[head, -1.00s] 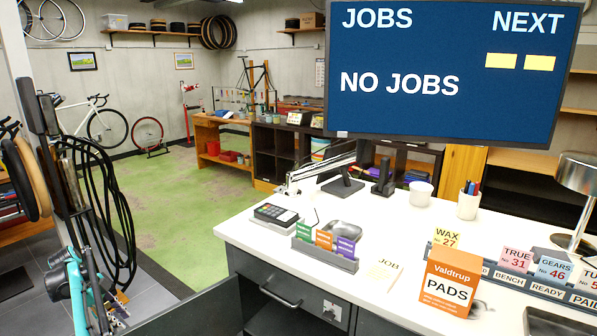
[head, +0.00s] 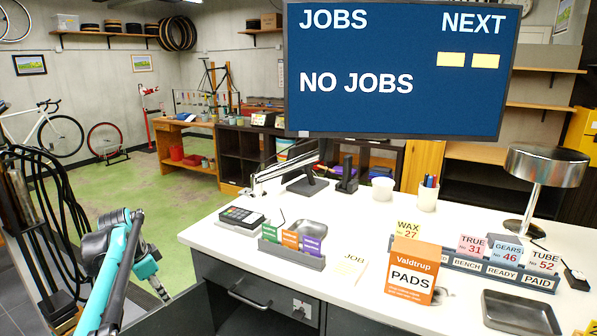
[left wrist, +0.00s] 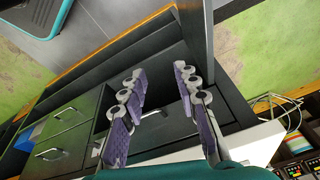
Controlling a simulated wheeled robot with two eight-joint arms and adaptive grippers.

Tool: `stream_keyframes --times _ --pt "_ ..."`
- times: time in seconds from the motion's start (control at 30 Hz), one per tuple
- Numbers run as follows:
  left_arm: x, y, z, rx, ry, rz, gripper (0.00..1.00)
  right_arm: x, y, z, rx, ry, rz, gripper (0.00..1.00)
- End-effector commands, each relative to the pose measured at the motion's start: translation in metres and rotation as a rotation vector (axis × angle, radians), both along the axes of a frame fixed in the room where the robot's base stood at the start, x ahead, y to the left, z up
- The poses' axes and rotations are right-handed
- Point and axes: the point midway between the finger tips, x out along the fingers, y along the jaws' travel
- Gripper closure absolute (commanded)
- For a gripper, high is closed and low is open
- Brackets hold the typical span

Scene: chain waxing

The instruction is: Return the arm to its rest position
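My left arm (head: 120,260), teal and black, rises at the lower left of the head view, beside the left end of the white counter. My left gripper (left wrist: 162,95) shows in the left wrist view with its two purple-padded fingers apart and nothing between them. The fingers are in front of dark drawer fronts and a drawer handle. My right gripper is in neither current view.
The white counter (head: 225,235) holds a card reader (head: 243,216), a card rack (head: 292,255), an orange PADS box (head: 411,270) and a lamp (head: 547,168). Drawers (head: 262,285) stand beneath it. Green floor (head: 150,195) lies clear behind my arm.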

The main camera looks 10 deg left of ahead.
Motion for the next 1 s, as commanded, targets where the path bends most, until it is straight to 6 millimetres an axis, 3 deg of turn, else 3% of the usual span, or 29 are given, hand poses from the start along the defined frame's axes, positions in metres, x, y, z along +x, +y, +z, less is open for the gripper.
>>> stream_keyframes --times 0.03,0.23,0.37,0.5,0.73,1.0 --pt "-0.007 -0.031 0.008 0.01 -0.011 0.03 0.69 0.0 0.0 0.0 0.0 0.0 0.0 0.6" --pt "-0.048 -0.131 0.021 0.023 -0.085 0.199 0.69 0.0 0.0 0.0 0.0 0.0 0.0 0.6" --pt "-0.086 -0.187 0.014 0.008 -0.147 0.301 0.69 0.0 0.0 0.0 0.0 0.0 0.0 0.6" --pt "-0.132 -0.237 -0.005 -0.031 -0.221 0.403 0.69 0.0 0.0 0.0 0.0 0.0 0.0 0.6" --pt "-0.19 -0.284 -0.047 -0.125 -0.318 0.528 0.69 0.0 0.0 0.0 0.0 0.0 0.0 0.6" --pt "-0.208 -0.296 -0.066 -0.172 -0.351 0.577 0.69 0.0 0.0 0.0 0.0 0.0 0.0 0.6"
